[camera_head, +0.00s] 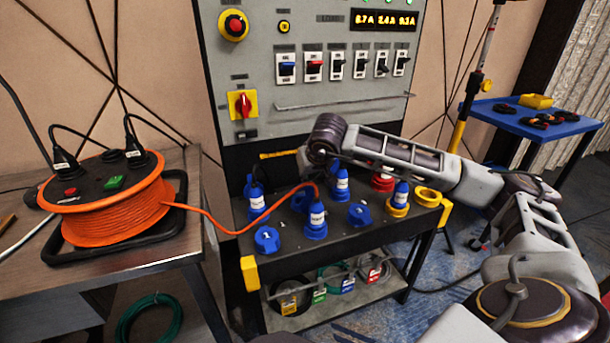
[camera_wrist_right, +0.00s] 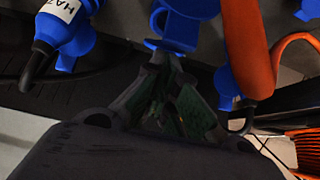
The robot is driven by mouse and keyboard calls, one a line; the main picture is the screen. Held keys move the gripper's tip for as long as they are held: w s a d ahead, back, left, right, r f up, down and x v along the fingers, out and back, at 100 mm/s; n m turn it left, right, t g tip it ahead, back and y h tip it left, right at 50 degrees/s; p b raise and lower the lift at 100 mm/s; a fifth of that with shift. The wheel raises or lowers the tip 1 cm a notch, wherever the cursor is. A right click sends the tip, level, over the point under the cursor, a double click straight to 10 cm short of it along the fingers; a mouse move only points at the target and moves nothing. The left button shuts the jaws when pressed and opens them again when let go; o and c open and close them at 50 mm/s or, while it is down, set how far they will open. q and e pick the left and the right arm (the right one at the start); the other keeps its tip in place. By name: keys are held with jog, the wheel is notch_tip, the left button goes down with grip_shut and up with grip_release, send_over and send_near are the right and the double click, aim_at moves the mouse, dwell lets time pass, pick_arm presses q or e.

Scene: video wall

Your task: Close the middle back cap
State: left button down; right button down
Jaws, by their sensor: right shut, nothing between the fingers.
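My right arm reaches in from the right in the head view, its dark wrist end (camera_head: 325,140) over the back of the socket bench (camera_head: 285,265); the fingers are hard to make out there. In the right wrist view my right gripper (camera_wrist_right: 168,62) is shut and empty. Its tips are close to a blue cap part (camera_wrist_right: 172,46) below a blue socket (camera_wrist_right: 190,10); I cannot tell if they touch. Which cap is the middle back one is unclear, as the arm partly covers the back row. My left gripper is not in view.
Blue plugs (camera_head: 257,203) stand upright on the bench, one with an orange cable (camera_head: 240,231) from the reel (camera_head: 115,205). A numbered blue cap (camera_head: 267,239) is at the front. The control panel (camera_head: 300,95) rises behind. An orange cable (camera_wrist_right: 246,45) passes close right of the gripper.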

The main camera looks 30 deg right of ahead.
jog(key=shift+s, duration=0.15)
dwell(0.3)
jog(key=shift+r, duration=0.15)
jog(key=v, duration=1.1)
jog(key=shift+s+a+r, duration=0.2)
jog(key=shift+s+r, duration=0.05)
jog(key=shift+r, duration=0.05)
jog(key=shift+r, duration=0.1)
